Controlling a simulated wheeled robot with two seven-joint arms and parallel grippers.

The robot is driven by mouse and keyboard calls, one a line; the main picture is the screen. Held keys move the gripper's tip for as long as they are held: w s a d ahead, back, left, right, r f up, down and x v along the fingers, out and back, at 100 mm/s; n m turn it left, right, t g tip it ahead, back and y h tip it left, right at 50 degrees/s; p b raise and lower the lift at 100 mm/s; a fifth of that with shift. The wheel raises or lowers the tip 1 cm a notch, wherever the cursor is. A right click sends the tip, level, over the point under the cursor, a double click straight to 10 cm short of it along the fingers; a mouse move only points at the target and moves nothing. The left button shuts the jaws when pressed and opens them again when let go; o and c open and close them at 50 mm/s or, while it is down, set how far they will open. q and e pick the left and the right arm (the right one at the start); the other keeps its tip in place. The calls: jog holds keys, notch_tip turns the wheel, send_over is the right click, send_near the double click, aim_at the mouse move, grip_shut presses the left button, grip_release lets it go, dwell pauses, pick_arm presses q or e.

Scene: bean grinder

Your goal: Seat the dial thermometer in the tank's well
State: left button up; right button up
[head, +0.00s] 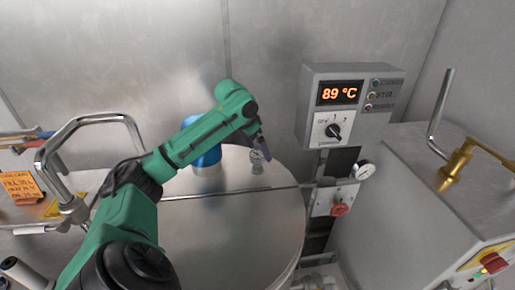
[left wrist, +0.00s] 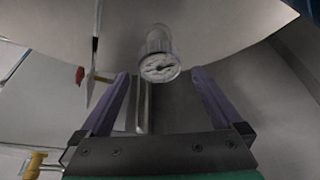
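The steel tank lid (head: 230,225) fills the middle of the head view. A small dial thermometer (head: 256,155) with a round white face stands above a short metal fitting (head: 258,169) on the lid; I cannot tell how deep it sits. In the left wrist view the dial (left wrist: 160,67) faces me, with a cylindrical part (left wrist: 158,40) behind it. My left gripper (head: 262,150) is right by the dial. Its purple fingers (left wrist: 160,74) are open, one on each side of the dial and apart from it. My right gripper is not in view.
A blue cylinder (head: 207,158) stands on the lid behind my left arm. A control box (head: 351,105) reading 89 °C hangs on the wall. A second gauge (head: 364,169) and a red knob (head: 340,209) sit right of the tank. A bent metal handle (head: 85,120) is at left.

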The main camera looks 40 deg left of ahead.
pick_arm(q)
jog(key=v, duration=1.4)
jog(key=shift+r+b, duration=0.2)
jog(key=shift+b, duration=0.1)
jog(key=shift+s, duration=0.1)
